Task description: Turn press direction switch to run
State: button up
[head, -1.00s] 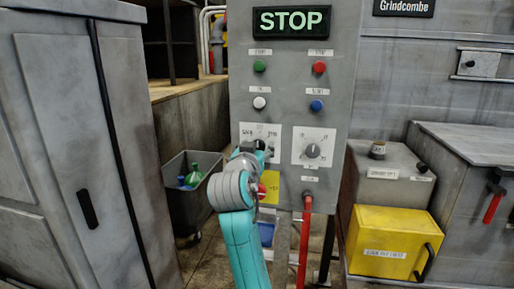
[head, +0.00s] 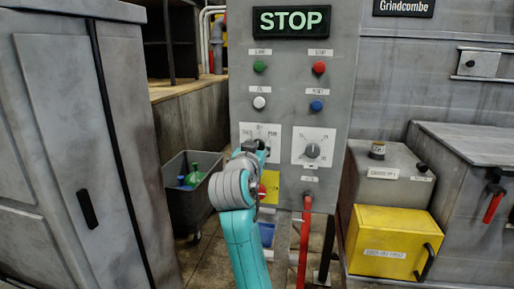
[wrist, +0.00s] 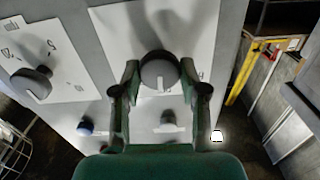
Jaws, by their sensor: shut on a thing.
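The switch plate (head: 247,130) is a white square on the grey control panel, low on its left side. Its round dark knob (wrist: 158,70) has a pale pointer mark and shows in the wrist view. My gripper (wrist: 160,80) is shut on this knob, with one green finger on each side. In the head view my gripper (head: 260,146) covers most of the knob and part of the plate. The plate's lettering is too small to read, so I cannot tell which position the pointer is at.
A second dial (head: 312,150) sits just right of the plate. Green (head: 260,67), red (head: 319,67), white (head: 259,102) and blue (head: 316,105) buttons are above. The display (head: 291,21) reads STOP.

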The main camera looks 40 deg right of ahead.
jog(key=shift+s+f+m, duration=0.1)
jog(key=shift+m, duration=4.5)
jog(key=o, duration=1.1)
jog(key=v, duration=1.2)
jog(key=shift+d, duration=0.1)
